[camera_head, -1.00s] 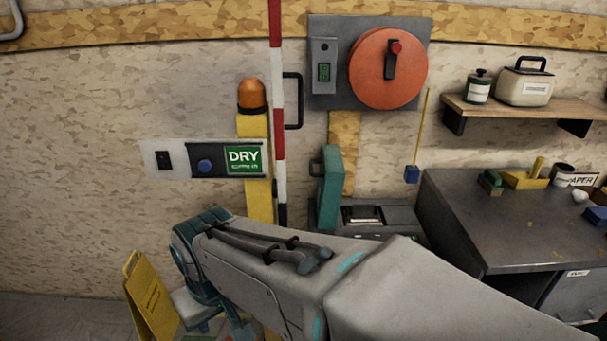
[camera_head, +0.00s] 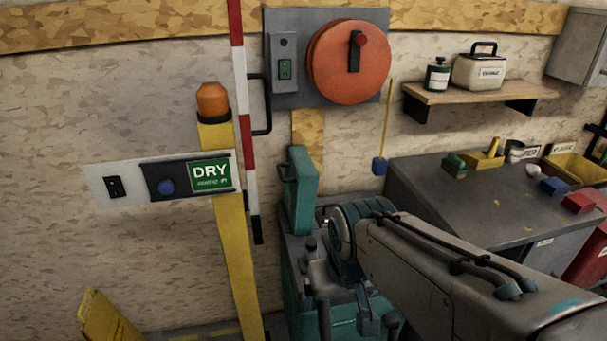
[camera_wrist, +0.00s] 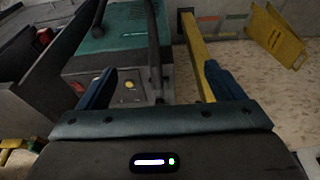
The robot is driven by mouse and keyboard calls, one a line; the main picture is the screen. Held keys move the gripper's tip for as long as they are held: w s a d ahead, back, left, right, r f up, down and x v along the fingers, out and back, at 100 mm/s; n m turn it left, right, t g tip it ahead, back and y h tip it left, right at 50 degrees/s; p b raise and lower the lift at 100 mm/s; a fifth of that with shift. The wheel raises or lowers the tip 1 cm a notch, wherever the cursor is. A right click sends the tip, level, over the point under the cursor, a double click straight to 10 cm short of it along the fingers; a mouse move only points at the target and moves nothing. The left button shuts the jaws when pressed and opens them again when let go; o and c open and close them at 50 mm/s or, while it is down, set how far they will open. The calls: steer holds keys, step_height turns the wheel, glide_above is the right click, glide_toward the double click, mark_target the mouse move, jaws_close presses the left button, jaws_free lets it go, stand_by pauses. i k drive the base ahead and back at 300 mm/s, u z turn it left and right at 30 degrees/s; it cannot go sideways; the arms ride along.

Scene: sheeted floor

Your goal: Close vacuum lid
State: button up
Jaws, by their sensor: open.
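The vacuum is a teal machine with a dark grey top (camera_head: 297,245), standing against the wall beside the yellow post. Its teal lid (camera_head: 302,190) stands upright, open, at the back left of the top. My gripper (camera_head: 344,312) is open and empty in front of the machine, right of and lower than the lid; my wrist and arm cover much of the machine's right side. In the wrist view, my open fingers (camera_wrist: 161,70) frame part of a grey panel (camera_wrist: 125,88) with a yellow button, below a teal surface (camera_wrist: 125,28). I cannot tell whether they touch it.
The yellow post (camera_head: 235,265) with the DRY sign (camera_head: 210,176) stands close left of the machine. A yellow floor sign (camera_head: 108,318) is at lower left. A grey workbench (camera_head: 470,205) is on the right. An orange disc switch (camera_head: 348,62) hangs above.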

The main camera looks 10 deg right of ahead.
mark_target(301, 180)
steer(key=u, duration=1.95)
steer(key=i, duration=0.9)
steer(key=z, duration=2.55)
